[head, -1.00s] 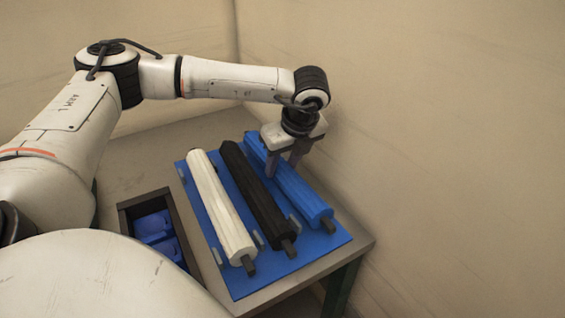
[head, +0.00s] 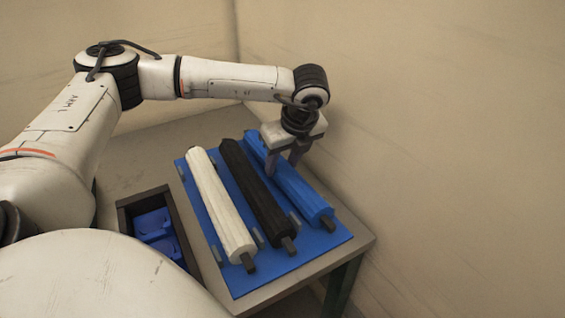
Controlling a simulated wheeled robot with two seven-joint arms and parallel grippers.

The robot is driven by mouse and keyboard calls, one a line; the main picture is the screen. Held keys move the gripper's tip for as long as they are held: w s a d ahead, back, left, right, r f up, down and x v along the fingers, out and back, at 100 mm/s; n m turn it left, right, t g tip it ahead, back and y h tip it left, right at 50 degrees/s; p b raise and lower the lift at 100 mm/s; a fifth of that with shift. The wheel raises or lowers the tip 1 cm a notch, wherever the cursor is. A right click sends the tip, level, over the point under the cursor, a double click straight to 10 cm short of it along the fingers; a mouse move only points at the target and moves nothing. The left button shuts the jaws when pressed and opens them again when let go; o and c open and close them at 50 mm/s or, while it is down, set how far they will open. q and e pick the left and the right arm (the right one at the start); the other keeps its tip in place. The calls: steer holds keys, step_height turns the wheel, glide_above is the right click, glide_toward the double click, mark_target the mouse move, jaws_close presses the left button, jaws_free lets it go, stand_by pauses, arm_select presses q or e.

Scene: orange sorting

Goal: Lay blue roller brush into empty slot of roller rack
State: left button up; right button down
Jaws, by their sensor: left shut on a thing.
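The blue roller brush (head: 305,199) lies along the right side of the blue roller rack (head: 250,281), beside the black roller (head: 262,200). A white roller (head: 222,205) lies on the left of the rack. The three lie roughly parallel. My left gripper (head: 283,169) points down over the blue roller brush and is shut on it near its far half. The gripper hides part of the brush. I cannot tell whether the brush rests fully in its slot. My right gripper is not in view.
A dark open box (head: 125,221) with blue parts (head: 157,229) inside stands left of the rack on the grey table (head: 130,160). Walls stand close behind and to the right. The table's far left part is clear.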

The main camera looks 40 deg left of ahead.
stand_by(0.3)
arm_select(q)
steer(key=o, duration=1.1)
steer(key=shift+f, duration=0.1)
